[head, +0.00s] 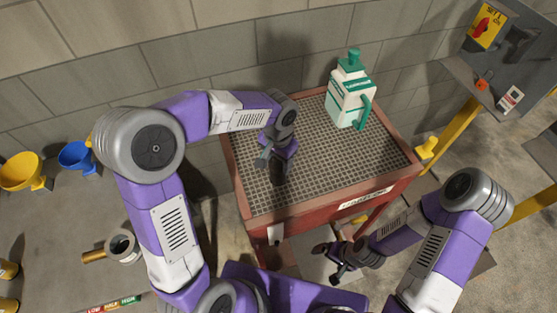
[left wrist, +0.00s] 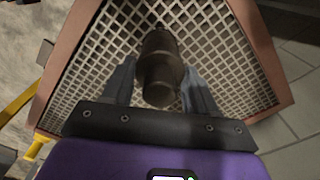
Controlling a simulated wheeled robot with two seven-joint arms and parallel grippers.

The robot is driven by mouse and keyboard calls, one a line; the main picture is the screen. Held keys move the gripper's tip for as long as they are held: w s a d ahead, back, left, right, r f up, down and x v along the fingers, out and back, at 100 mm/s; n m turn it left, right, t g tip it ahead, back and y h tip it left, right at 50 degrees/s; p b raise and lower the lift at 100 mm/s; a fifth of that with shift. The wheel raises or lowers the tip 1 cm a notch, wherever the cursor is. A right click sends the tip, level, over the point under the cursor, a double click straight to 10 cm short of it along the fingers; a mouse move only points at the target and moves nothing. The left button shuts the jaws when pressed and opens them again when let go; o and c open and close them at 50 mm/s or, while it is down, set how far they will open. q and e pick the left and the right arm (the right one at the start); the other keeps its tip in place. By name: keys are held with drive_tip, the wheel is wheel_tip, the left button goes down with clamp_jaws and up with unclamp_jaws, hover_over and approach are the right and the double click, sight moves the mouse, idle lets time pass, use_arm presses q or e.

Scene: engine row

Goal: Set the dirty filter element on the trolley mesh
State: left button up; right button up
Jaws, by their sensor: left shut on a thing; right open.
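My left gripper (head: 271,158) is over the left part of the red trolley's mesh (head: 325,165). In the left wrist view its two fingers (left wrist: 160,88) are shut on a dark cylindrical filter element (left wrist: 158,62), which stands out past the fingertips toward the mesh. The filter element shows in the head view as a dark shape (head: 278,176) just below the fingers. I cannot tell whether it touches the mesh. My right gripper (head: 328,262) is open and empty, low in front of the trolley.
A white and green jug (head: 349,93) stands on the mesh at the back right. A grey panel on yellow legs (head: 497,72) is at the right. Blue (head: 76,155) and yellow (head: 22,172) funnels are at the left. The mesh's front right part is clear.

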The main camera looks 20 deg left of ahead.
use_arm(q)
drive_tip(key=shift+f, duration=0.25)
drive_tip(key=shift+f, duration=0.15)
drive_tip(key=o, duration=1.3)
drive_tip(key=shift+c, duration=0.2)
drive_tip(key=shift+r, duration=0.2)
drive_tip(key=shift+w+r, duration=0.1)
drive_tip(key=shift+r, duration=0.25)
wheel_tip(320, 180, up, 11)
drive_tip(key=shift+r+p, duration=0.2)
drive_tip(key=shift+p, duration=0.5)
